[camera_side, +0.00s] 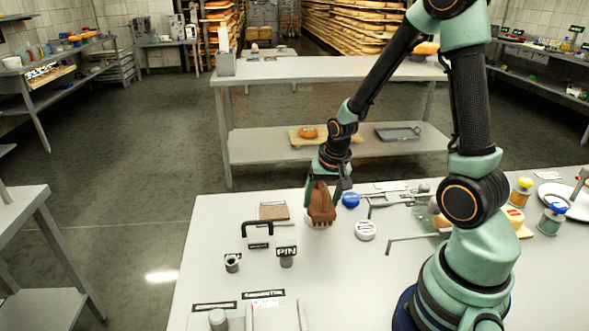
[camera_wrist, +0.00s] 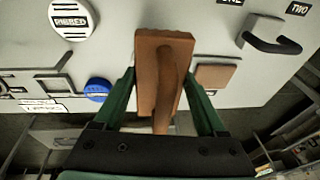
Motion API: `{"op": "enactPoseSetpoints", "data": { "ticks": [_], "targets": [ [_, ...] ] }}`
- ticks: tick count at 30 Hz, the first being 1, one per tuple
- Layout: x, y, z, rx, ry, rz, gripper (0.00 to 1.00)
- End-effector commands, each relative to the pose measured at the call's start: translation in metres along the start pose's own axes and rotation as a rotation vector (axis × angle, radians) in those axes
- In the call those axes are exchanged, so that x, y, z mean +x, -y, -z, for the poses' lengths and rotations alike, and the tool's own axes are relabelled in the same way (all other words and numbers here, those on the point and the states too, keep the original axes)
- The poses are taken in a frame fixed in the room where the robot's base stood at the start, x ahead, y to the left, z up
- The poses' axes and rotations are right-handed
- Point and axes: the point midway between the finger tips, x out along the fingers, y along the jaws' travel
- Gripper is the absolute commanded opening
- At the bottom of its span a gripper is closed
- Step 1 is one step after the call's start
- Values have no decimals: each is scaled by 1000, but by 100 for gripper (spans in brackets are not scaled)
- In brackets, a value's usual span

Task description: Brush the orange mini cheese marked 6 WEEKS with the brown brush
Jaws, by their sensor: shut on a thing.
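My gripper (camera_side: 326,186) is shut on the brown brush (camera_side: 321,207), whose broad wooden body hangs down over the near table. In the wrist view my gripper (camera_wrist: 160,80) has its green fingers on both sides of the brush (camera_wrist: 147,57). A pale, rounded bit shows under the brush in the side view; I cannot tell whether it is bristles or a cheese, or whether the brush touches it. I can read no 6 WEEKS mark. The orange mini cheese cannot be made out for sure; the brush hides what lies directly below it.
A white round piece (camera_side: 365,231), lettered on top in the wrist view (camera_wrist: 72,19), stands right of the brush. A blue round thing (camera_side: 350,200) is nearby. A tan square (camera_side: 274,212) and black handle (camera_side: 257,227) lie left. The table's left front has several small things.

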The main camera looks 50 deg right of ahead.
Motion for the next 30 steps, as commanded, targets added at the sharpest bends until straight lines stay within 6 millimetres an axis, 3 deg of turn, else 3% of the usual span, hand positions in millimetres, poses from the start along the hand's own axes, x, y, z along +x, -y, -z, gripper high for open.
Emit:
{"op": "enactPoseSetpoints", "data": {
  "ticks": [7, 9, 12, 30],
  "targets": [
    [-4, 0, -23, -1, 2, 7, 13],
    [-8, 1, -19, 0, -1, 8, 13],
    [-33, 4, -13, 0, -7, 11, 13],
    [-82, 9, -4, 0, -1, 8, 13]
  ]
}}
